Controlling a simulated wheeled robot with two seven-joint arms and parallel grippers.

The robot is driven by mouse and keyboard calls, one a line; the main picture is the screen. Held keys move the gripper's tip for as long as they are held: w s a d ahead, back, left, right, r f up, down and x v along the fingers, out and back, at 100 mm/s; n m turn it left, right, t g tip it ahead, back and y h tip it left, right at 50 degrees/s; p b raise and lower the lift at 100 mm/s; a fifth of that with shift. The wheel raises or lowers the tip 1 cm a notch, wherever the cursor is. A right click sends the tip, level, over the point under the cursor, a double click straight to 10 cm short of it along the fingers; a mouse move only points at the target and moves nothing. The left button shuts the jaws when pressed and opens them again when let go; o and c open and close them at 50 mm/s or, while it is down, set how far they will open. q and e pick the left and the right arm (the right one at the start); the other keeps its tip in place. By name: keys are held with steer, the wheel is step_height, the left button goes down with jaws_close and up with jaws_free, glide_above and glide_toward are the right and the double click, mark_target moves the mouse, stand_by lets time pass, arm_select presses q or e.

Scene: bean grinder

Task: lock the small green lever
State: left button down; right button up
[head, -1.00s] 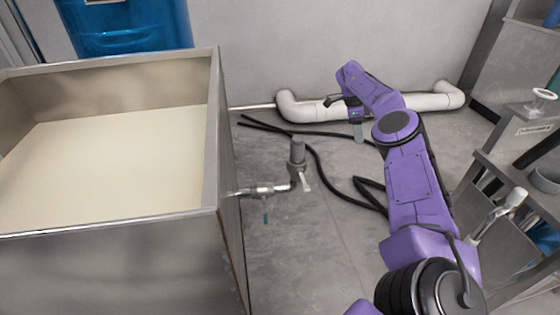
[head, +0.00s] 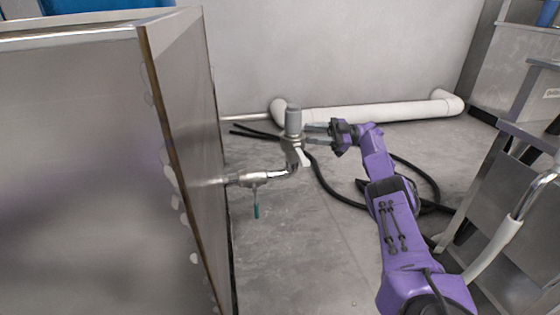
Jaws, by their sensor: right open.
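The small green lever (head: 257,211) hangs down below the metal pipe (head: 250,178) that comes out of the side of the steel tank (head: 90,130). The pipe bends up to a grey cylindrical valve head (head: 293,122) with a white handle (head: 302,156). My right gripper (head: 308,134) is open, its two fingers pointing left, close to the right side of the valve head. It is above and to the right of the green lever. I cannot tell whether a finger touches the valve. My left gripper is not in view.
A white pipe (head: 370,113) runs along the foot of the back wall. Black hoses (head: 325,179) lie on the grey floor (head: 300,250). A metal rack (head: 515,180) with a bent tap pipe stands at the right. The floor below the lever is clear.

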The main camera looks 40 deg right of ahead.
steer(key=shift+m+g+h, duration=0.4)
steer(key=shift+g+h, duration=0.1)
steer(key=shift+g, duration=0.1)
steer(key=w+a+f+p, duration=0.1)
steer(key=a, duration=0.2)
steer(key=w+a+f+p, duration=0.1)
steer(key=w+a, duration=0.1)
steer(key=a, duration=0.1)
steer(key=w+a+f+p, duration=0.1)
steer(key=a+p, duration=0.1)
steer(key=a, duration=0.1)
steer(key=shift+w, duration=0.2)
steer(key=shift+w+a, duration=0.25)
steer(key=shift+a, duration=0.15)
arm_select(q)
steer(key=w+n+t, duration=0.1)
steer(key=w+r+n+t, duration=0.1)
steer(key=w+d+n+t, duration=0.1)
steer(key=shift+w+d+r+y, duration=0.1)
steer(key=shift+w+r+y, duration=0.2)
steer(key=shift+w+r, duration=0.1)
arm_select(e)
jaws_close()
